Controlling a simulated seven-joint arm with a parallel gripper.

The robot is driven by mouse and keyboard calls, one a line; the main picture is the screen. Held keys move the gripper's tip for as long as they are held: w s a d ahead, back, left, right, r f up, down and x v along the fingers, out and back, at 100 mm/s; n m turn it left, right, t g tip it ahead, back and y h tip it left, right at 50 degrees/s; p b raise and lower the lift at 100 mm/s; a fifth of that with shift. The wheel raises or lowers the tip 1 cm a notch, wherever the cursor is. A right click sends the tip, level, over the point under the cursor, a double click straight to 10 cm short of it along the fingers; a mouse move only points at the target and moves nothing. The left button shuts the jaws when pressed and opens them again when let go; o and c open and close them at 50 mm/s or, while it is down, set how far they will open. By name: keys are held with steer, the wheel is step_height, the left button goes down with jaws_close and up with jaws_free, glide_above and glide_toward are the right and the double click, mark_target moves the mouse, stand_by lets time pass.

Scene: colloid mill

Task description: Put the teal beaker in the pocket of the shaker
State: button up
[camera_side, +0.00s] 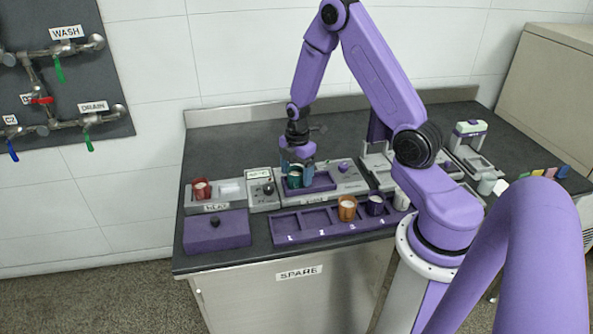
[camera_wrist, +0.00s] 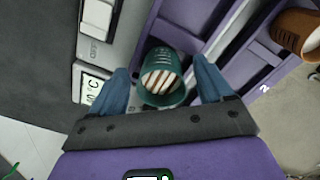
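The teal beaker (camera_side: 295,178) stands upright at the left end of the purple plate (camera_side: 322,181) on the grey shaker, and looks seated there. Pale striped contents show inside the teal beaker in the wrist view (camera_wrist: 160,82). My gripper (camera_side: 297,164) is just above and around it, pointing down. In the wrist view its two blue fingers (camera_wrist: 161,75) lie on either side of the beaker, with a visible gap on each side. The gripper looks open. The beaker's base and the pocket floor are hidden.
In front runs a purple rack (camera_side: 318,232) with numbered slots, holding an orange beaker (camera_side: 347,208), a dark purple beaker (camera_side: 375,205) and a white one (camera_side: 401,201). A red beaker (camera_side: 201,189) and a purple box (camera_side: 216,231) stand left. My arm's links cross the right side.

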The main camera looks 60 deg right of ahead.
steer(key=shift+r, duration=0.15)
step_height(320, 180, up, 11)
steer(key=s+a+r, duration=0.4)
steer(key=a, duration=0.6)
steer(key=s+a+r+m, duration=0.1)
steer(key=s+a, duration=0.4)
steer(key=s, duration=0.5)
steer(key=s+a+r+m, duration=0.2)
steer(key=s+a, duration=0.3)
steer(key=s, duration=0.6)
steer(key=shift+s+r+m, duration=0.2)
steer(key=shift+r+m, duration=0.1)
steer(key=shift+r, duration=0.05)
